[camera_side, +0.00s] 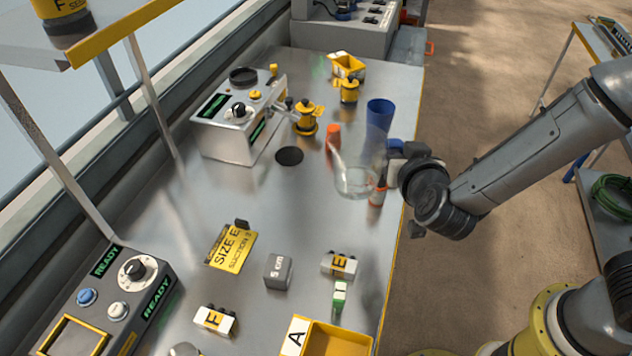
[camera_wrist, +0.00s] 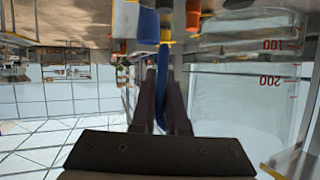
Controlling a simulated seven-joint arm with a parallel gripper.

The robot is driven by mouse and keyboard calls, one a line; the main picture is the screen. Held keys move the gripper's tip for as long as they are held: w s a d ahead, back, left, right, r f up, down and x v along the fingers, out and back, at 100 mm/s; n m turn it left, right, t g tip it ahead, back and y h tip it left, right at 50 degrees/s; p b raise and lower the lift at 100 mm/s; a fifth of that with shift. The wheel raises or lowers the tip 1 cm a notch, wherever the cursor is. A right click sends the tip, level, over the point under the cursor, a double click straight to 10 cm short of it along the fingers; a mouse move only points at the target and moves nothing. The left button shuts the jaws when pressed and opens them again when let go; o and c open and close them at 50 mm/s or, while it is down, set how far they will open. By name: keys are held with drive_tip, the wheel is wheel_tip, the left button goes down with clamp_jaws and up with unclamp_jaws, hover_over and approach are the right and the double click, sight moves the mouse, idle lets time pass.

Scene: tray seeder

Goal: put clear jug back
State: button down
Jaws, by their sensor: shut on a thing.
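The clear jug (camera_side: 355,183) is see-through and shows in the side view near the table's right edge, left of my gripper (camera_side: 392,168). In the wrist view the clear jug (camera_wrist: 235,105) fills the right side, with red marks reading 100 and 200 upside down. My gripper (camera_wrist: 162,100) is shut there on a thin blue strip, which looks like the jug's handle. The side view does not show clearly whether the jug's base touches the table. A dark round spot (camera_side: 289,156) lies on the table to the jug's left.
A blue cup (camera_side: 379,113) and an orange item (camera_side: 333,131) stand just behind the jug. A grey machine (camera_side: 235,125) with yellow-and-black fittings (camera_side: 306,122) stands further left. Bare table lies between.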

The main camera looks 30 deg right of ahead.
sight(356, 143)
drive_tip(key=shift+w+a+f, duration=0.7)
drive_tip(key=shift+w+f, duration=1.4)
drive_tip(key=shift+w+a+f, duration=0.7)
drive_tip(key=shift+w+f, duration=1.35)
drive_tip(key=shift+w, duration=0.05)
drive_tip(key=shift+w+a+f, duration=0.7)
drive_tip(key=shift+w+f, duration=1.4)
drive_tip(key=shift+f, duration=0.15)
drive_tip(key=c, duration=0.9)
unclamp_jaws()
drive_tip(key=shift+s, duration=0.15)
drive_tip(key=v, duration=1.2)
